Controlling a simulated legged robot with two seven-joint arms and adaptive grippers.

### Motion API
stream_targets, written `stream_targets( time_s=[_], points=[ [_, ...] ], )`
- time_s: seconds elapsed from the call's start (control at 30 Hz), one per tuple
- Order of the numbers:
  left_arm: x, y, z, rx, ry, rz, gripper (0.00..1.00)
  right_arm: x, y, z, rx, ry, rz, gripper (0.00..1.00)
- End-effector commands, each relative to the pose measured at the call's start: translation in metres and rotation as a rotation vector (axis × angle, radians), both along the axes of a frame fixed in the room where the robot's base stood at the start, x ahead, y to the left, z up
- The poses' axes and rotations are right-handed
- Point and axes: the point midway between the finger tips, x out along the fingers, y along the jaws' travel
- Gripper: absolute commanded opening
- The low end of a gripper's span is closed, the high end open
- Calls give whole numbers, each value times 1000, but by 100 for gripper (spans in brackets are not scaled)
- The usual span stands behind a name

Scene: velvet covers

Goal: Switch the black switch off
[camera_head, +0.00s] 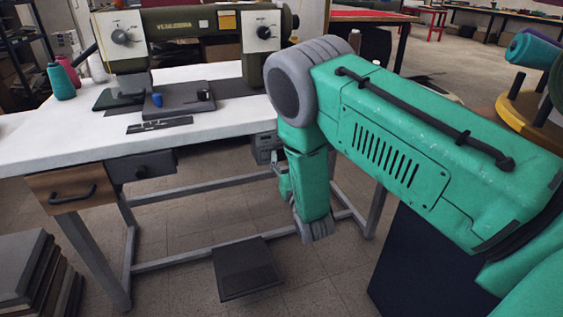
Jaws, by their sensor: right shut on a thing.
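A small dark grey switch box (267,148) hangs under the right end of the white sewing table. The black switch itself is too small and partly hidden to make out, so I cannot tell its position. My right arm comes in from the right, bends at a grey joint and drops down beside the table end. My right gripper (283,173) is at the right side of the box, shut on what appears to be the switch. My own green forearm hides part of the contact. My left gripper is not in view.
A green sewing machine (190,36) stands on the white table (50,135), with thread spools (61,82) at left. Two drawers (70,186) hang below the front edge. A dark pedal (246,268) is on the floor. Stacked slabs (28,265) stand at lower left.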

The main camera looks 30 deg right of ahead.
Motion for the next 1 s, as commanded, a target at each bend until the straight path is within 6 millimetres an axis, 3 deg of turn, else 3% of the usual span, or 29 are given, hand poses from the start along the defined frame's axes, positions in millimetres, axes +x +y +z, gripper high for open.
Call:
stream_targets(
  time_s=[0.2,0.23,0.27,0.67,0.87,1.0],
  points=[
    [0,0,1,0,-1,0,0,0,5,-2,4,8,12,0],
    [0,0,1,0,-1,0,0,0,5,-2,4,9,12,34],
    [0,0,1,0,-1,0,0,0,5,-2,4,9,12,43],
    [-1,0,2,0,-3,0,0,-5,4,-2,2,6,7,43],
    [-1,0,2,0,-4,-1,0,-35,12,-10,2,12,8,43],
    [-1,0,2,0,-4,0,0,-68,20,-19,2,13,9,43]
  ],
)
